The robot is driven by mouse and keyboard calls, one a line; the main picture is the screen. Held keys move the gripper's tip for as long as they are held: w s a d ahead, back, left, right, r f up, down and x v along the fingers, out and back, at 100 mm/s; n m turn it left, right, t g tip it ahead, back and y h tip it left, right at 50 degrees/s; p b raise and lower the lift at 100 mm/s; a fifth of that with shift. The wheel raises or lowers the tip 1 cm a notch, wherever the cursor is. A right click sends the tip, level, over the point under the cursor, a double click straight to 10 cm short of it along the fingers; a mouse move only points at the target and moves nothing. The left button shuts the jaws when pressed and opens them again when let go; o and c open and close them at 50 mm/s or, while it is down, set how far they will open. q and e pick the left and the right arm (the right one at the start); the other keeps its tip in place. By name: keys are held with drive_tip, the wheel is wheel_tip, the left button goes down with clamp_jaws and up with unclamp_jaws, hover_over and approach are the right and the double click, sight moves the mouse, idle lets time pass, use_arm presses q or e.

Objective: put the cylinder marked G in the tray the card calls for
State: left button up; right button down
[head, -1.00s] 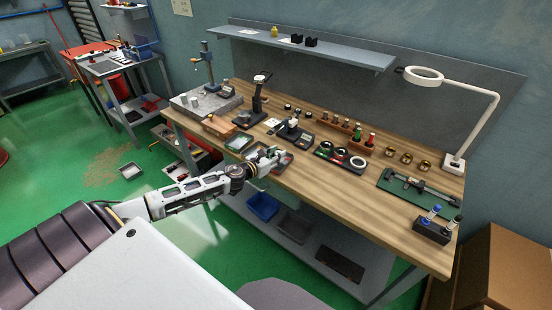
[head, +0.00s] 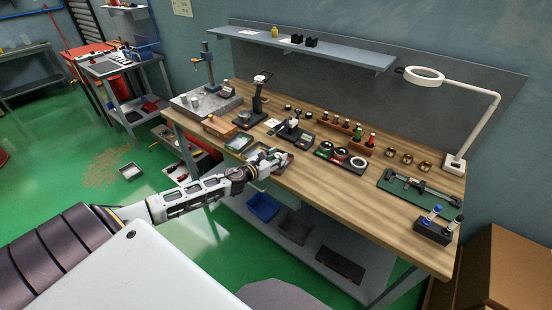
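My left gripper (head: 268,160) is over the near edge of the workbench, at a shallow tray (head: 291,157) that it partly covers. It is too small to tell whether its fingers are open or shut, or whether a cylinder is between them. A second shallow tray (head: 239,142) with a greenish inside lies just to the left. Small grey cylinders (head: 195,101) stand on the granite block at the bench's left end. No letter G can be read. A small white card (head: 272,122) lies behind the trays, its text unreadable. My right gripper is out of view.
A grey granite block (head: 222,105) with a gauge stand and a wooden block (head: 218,127) are left of the trays. Scales (head: 294,130) and a dark stand (head: 258,100) are behind.

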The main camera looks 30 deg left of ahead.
use_arm(q)
drive_tip(key=shift+r, duration=0.15)
drive_tip(key=shift+s, duration=0.1)
drive_tip(key=shift+v, duration=0.8)
drive_tip(key=v, duration=1)
drive_tip(key=shift+b, duration=0.35)
idle(0.4)
drive_tip(key=shift+s, duration=0.15)
idle(0.7)
